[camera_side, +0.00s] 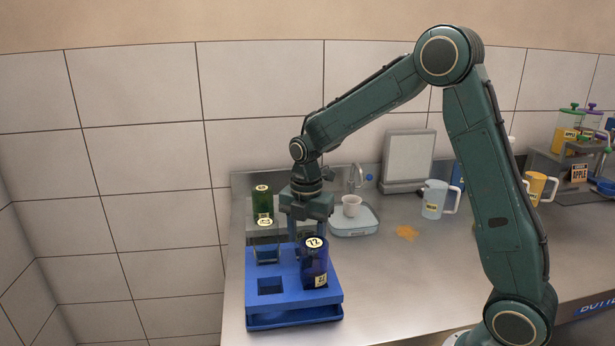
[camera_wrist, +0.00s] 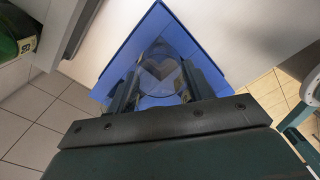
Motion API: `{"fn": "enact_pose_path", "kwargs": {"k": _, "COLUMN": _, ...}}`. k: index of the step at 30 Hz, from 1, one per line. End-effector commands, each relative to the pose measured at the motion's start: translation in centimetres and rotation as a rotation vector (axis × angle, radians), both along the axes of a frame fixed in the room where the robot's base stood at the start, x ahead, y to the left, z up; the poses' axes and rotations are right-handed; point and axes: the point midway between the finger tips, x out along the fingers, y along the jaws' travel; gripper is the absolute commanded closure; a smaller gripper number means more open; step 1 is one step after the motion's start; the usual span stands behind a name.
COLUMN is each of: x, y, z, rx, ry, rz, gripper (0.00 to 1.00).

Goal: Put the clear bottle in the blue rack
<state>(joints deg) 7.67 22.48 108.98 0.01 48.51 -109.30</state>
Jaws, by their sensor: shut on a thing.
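The blue rack (camera_side: 293,311) stands at the front left of the counter; it also shows below my fingers in the wrist view (camera_wrist: 119,72). My gripper (camera_side: 308,232) points down over the rack's back right part. In the wrist view my gripper (camera_wrist: 160,84) is shut on a round, see-through thing, which looks like the clear bottle (camera_wrist: 157,68), with the blue of the rack showing through it. Its lower part is hidden in the side view, and I cannot tell how deep it sits.
A dark blue bottle (camera_side: 314,265) stands in the rack's front right, close to my fingers. The front left slot (camera_side: 270,286) is empty. A see-through shape with a label shows at the back left, before a green bottle (camera_side: 262,202).

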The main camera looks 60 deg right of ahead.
Motion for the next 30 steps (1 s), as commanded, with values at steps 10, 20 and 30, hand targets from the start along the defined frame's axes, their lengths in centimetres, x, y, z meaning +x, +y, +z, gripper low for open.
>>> {"fn": "enact_pose_path", "kwargs": {"k": 10, "x": 0.00, "y": 0.00, "z": -0.38, "rx": 0.000, "ry": 0.001, "rz": 0.000, "gripper": 0.79}}
{"fn": "enact_pose_path", "kwargs": {"k": 20, "x": -0.01, "y": 0.00, "z": -0.73, "rx": 0.000, "ry": 0.001, "rz": 0.000, "gripper": 0.79}}
{"fn": "enact_pose_path", "kwargs": {"k": 30, "x": 0.00, "y": 0.00, "z": -0.79, "rx": 0.000, "ry": 0.000, "rz": 0.000, "gripper": 0.23}}
